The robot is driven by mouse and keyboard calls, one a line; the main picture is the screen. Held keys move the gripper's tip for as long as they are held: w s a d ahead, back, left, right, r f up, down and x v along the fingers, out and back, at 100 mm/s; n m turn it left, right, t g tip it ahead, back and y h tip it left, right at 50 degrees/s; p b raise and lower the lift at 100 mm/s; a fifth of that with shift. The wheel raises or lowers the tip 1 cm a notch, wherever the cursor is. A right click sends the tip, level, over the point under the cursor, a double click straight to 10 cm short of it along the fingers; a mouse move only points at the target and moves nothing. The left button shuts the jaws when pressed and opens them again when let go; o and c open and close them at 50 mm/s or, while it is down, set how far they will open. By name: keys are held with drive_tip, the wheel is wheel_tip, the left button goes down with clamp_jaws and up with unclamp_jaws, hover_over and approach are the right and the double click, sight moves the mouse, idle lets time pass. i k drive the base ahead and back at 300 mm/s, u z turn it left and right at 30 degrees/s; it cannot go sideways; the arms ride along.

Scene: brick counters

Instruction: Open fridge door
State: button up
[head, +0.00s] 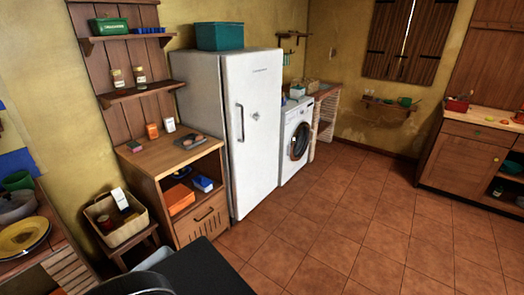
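The white fridge (213,120) stands against the left wall, upright, with its front turned to the right. Its door (262,150) looks closed, and a dark vertical handle (240,122) runs along the door's left side.
A wooden cabinet (165,153) stands left of the fridge, and a washing machine (294,140) stands right of it. A teal box (219,36) sits on top. The tiled floor (335,215) before the fridge is clear. A dark surface fills the bottom foreground.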

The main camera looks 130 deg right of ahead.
sight(252, 80)
drive_tip(key=z, duration=4.7)
drive_tip(key=i, duration=0.95)
drive_tip(key=u, duration=0.25)
drive_tip(key=i, duration=1.4)
drive_tip(key=u, duration=0.35)
